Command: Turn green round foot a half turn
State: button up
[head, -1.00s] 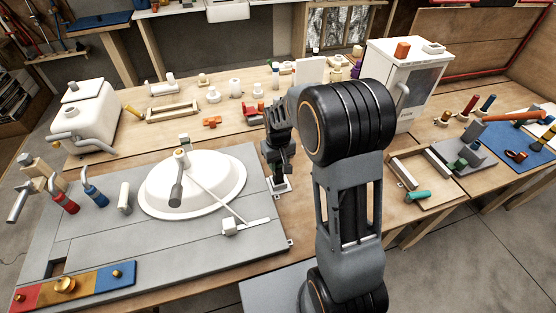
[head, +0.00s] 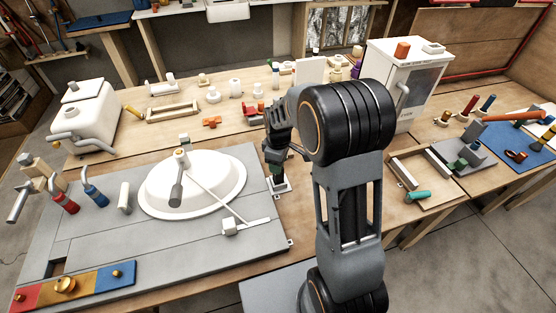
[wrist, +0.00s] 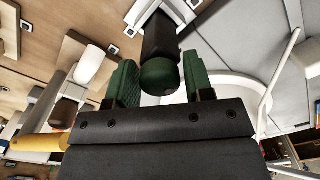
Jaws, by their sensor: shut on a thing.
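The green round foot (wrist: 160,77) is a dark green rounded end on a dark cylinder, between my two green-padded fingers in the wrist view. My gripper (wrist: 160,82) is shut on it. In the head view my gripper (head: 274,160) points down, just right of the white basin, above a small pale bracket (head: 280,186) at the grey board's right edge. The foot is mostly hidden there by my fingers.
The white oval basin (head: 215,190) with its tap stands close left. The grey board (head: 150,240) carries red and blue handles. A wooden frame tray (head: 425,172) lies right of my arm. Several small parts stand behind.

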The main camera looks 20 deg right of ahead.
jog(key=n, duration=0.3)
jog(key=shift+c, duration=0.2)
jog(key=n, duration=0.3)
jog(key=shift+c, duration=0.8)
jog(key=shift+n, duration=0.8)
jog(key=o, duration=0.9)
jog(key=m, duration=0.6)
